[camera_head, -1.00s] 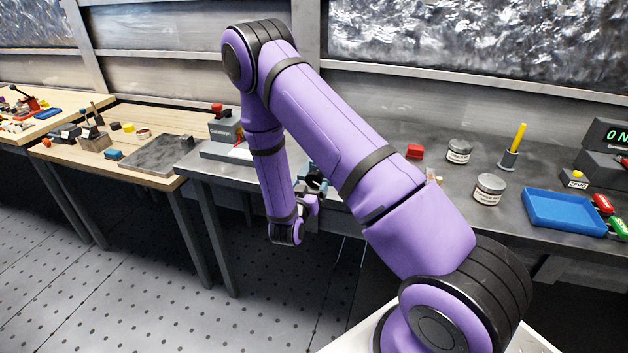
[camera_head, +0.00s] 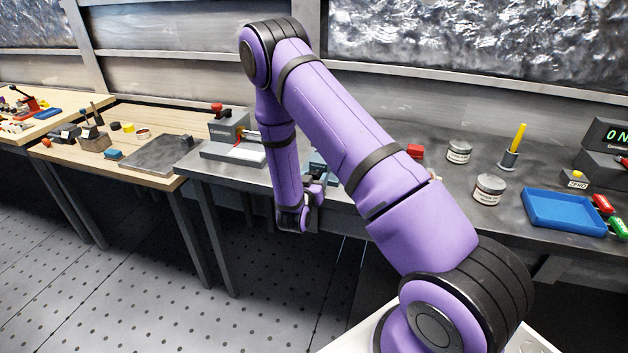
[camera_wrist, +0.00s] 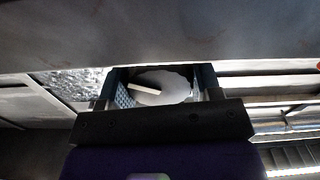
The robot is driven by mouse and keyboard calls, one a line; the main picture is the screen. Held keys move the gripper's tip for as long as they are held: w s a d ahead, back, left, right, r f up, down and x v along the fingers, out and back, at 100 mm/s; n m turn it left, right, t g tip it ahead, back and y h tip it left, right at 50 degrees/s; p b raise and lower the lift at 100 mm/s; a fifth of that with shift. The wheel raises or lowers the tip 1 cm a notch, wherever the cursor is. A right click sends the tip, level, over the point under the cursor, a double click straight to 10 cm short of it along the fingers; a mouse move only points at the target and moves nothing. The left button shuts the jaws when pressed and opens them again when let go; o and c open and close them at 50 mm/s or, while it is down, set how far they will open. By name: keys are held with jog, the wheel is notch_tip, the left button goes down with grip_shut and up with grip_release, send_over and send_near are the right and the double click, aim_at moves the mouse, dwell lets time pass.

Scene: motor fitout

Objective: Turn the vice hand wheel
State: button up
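The blue vice (camera_head: 319,163) is at the front edge of the grey metal bench in the head view, mostly hidden behind my arm. In the wrist view, a pale round disc with a light bar across it, seemingly the hand wheel (camera_wrist: 172,88), shows between the fingers of my gripper (camera_wrist: 160,88). The fingers are wide apart, one on each side of it. I cannot tell whether they touch it. In the head view my gripper (camera_head: 314,190) is just below and in front of the vice, its fingertips hard to make out.
A wooden bench (camera_head: 130,112) stands left. Floor in front is clear.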

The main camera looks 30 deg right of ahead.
jog(key=shift+m, duration=0.3)
jog(key=shift+m, duration=2.7)
jog(key=shift+f, duration=0.1)
jog(key=o, duration=0.9)
jog(key=shift+a, duration=0.15)
jog(key=v, duration=1)
jog(key=shift+s+a, duration=0.2)
jog(key=shift+s, duration=0.05)
